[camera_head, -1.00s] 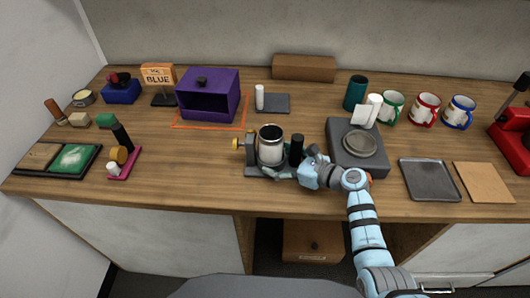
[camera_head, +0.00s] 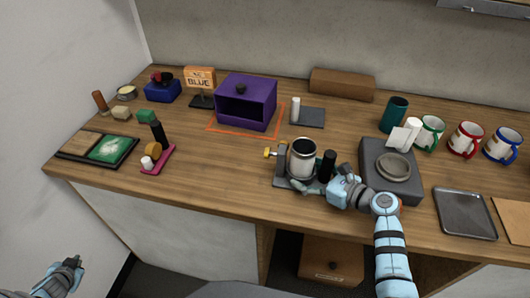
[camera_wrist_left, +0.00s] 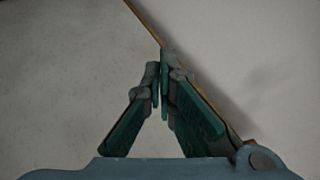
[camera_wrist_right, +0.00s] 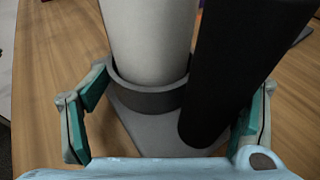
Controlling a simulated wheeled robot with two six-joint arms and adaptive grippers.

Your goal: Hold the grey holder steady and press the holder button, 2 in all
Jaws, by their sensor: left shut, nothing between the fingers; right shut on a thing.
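The grey holder (camera_head: 281,168) stands near the table's front edge, with a white cup with a dark inside (camera_head: 302,158) upright in its ring and a black post (camera_head: 327,166) beside it. The brass-coloured holder button (camera_head: 269,153) sticks out on its left side. My right gripper (camera_head: 313,188) is shut on the holder from the front right; its fingers (camera_wrist_right: 170,100) straddle the base in the right wrist view, with contact points partly hidden. My left gripper (camera_head: 74,262) is shut and empty, low at the left, off the table; its fingertips meet in the left wrist view (camera_wrist_left: 161,82).
A grey scale-like device (camera_head: 372,159) stands close right of the holder. A purple box (camera_head: 262,92) stands behind it. A pink stand (camera_head: 164,163) and a green-and-brown tray (camera_head: 70,155) lie to the left. The table between the pink stand and the button is clear.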

